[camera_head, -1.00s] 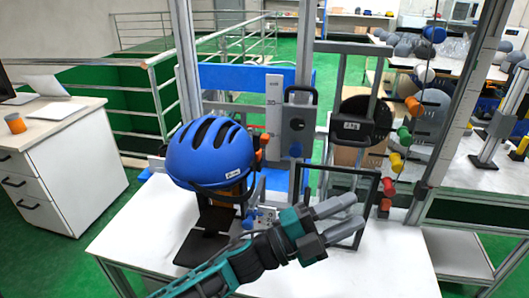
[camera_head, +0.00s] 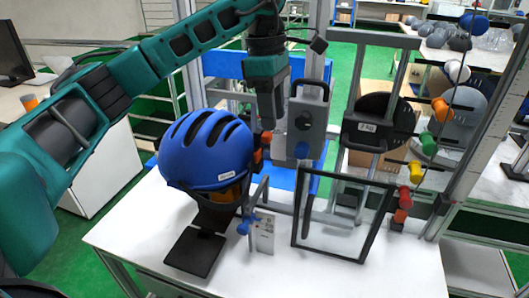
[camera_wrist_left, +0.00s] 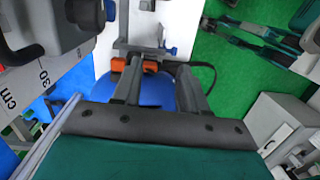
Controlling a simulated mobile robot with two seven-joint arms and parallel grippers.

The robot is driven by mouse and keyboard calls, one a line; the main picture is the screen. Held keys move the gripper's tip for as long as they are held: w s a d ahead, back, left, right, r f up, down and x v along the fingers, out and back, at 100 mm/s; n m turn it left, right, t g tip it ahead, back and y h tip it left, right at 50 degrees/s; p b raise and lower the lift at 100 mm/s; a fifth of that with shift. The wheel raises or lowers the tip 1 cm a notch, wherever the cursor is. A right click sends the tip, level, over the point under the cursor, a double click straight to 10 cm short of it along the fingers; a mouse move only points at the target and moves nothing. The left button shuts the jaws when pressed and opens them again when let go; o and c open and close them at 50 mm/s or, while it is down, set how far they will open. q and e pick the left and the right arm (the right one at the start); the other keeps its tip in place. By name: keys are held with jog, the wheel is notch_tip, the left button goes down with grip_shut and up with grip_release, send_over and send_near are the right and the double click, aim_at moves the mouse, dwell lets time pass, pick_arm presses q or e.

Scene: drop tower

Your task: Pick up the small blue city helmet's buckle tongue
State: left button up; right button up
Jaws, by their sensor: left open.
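The blue city helmet (camera_head: 205,150) sits on a stand on the white table, left of centre. Its blue shell also shows in the left wrist view (camera_wrist_left: 152,92), partly behind the fingers. A thin dark strap (camera_wrist_left: 208,72) loops out beside it there; I cannot make out the buckle tongue. My left gripper (camera_head: 270,112) points down at the back right of the helmet, apparently above it. In the left wrist view its two fingers (camera_wrist_left: 162,82) are apart with nothing between them. A teal and dark arm, apparently my right, shows at upper right there; its jaws are unclear.
Orange clamps (camera_head: 262,150) stand close to the helmet's right side. A grey carriage plate (camera_head: 307,122), a black weight (camera_head: 378,120) and a dark-framed clear panel (camera_head: 343,222) stand to the right. The white table's (camera_head: 330,275) front is mostly clear.

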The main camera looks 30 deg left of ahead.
pick_arm(q)
jog(key=a+r+y, duration=0.1)
jog(key=a+r, duration=0.1)
jog(key=a, duration=0.1)
jog(key=b, duration=0.2)
send_over(257, 150)
jog(key=shift+y, duration=0.3)
notch_tip(257, 150, down, 6)
jog(key=shift+w, duration=0.15)
jog(key=shift+s+f+p, duration=0.2)
jog(key=shift+f+p, duration=0.2)
jog(key=shift+f, duration=2.75)
jog(key=c, duration=0.6)
